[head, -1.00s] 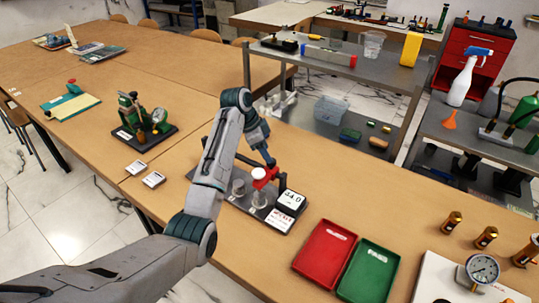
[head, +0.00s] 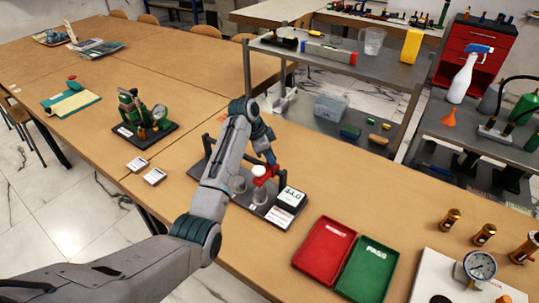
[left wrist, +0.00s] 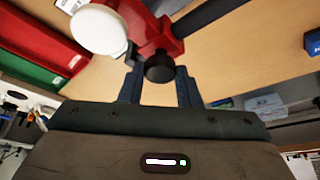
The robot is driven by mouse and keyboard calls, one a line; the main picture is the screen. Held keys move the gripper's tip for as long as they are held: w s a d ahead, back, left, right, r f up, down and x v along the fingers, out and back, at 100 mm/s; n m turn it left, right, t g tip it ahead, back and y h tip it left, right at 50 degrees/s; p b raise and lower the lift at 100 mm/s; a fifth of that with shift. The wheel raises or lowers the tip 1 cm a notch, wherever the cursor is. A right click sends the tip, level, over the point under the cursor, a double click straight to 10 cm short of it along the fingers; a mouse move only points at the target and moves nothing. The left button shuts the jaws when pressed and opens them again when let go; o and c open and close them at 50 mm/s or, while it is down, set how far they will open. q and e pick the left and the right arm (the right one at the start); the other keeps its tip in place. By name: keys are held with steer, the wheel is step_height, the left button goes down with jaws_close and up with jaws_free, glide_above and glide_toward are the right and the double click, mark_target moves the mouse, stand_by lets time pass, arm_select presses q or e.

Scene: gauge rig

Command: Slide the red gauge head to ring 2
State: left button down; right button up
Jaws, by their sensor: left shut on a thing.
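The red gauge head (head: 267,177) sits on the dark rail of a small bench rig (head: 250,209), above its cylindrical rings. It carries a white round disc (left wrist: 97,30) and a black knob (left wrist: 159,67), both clear in the left wrist view. Two grey rings (head: 238,184) show below it; their numbers are too small to read. A white display block (head: 290,197) stands at the rig's right end. My left gripper (head: 271,163) is shut on the gauge head's black knob, and its fingers (left wrist: 158,88) flank the knob. My right gripper is out of view.
A red tray (head: 324,250) and a green tray (head: 366,268) lie right of the rig. A green gauge stand (head: 143,120) and two small white cards stand to the left. Brass cylinders and a round dial (head: 480,265) are at the lower right. A metal shelf (head: 340,68) stands behind.

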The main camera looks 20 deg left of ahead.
arm_select(q)
steer(key=w+a, duration=0.1)
steer(key=a, duration=0.2)
steer(key=w+a, duration=0.1)
steer(key=a, duration=0.1)
steer(key=w+a, duration=0.1)
steer(key=a, duration=0.2)
steer(key=shift+a+b, duration=0.3)
steer(key=shift+b, duration=0.05)
steer(key=c, duration=1.1)
jaws_free()
steer(key=shift+b+v, duration=1.2)
steer(key=shift+v, duration=4.2)
steer(key=shift+f, duration=0.1)
